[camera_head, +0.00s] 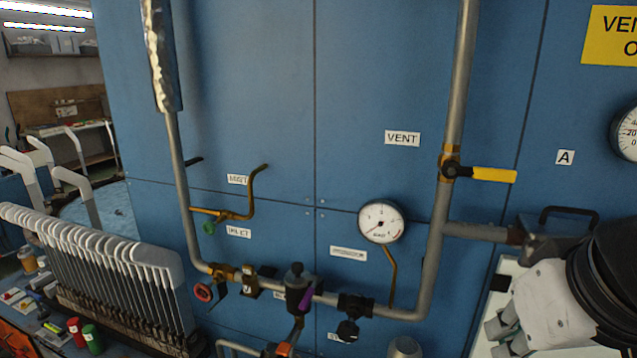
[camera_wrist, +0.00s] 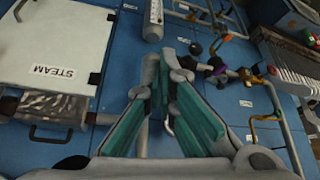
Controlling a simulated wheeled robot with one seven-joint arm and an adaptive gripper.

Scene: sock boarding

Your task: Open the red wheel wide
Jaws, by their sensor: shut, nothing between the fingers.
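The small red wheel (camera_head: 202,292) sits low on the left side of the pipework in the head view, beside a brass fitting at the foot of the left pipe. It is seen at an angle, and how far it is turned cannot be told. My gripper (camera_wrist: 168,68) shows in the wrist view with its teal-padded fingers angled together at the tips, shut and empty. It touches no wheel. In the head view my arm is at the lower right, far from the red wheel.
A yellow lever (camera_head: 494,175) sits on the VENT pipe. A gauge (camera_head: 381,221), a dark valve with a purple lever (camera_head: 305,299) and a bent brass pipe (camera_head: 254,195) lie along the blue panel. A rack of white sock boards (camera_head: 95,255) stands left. A white STEAM door (camera_wrist: 58,45) is open.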

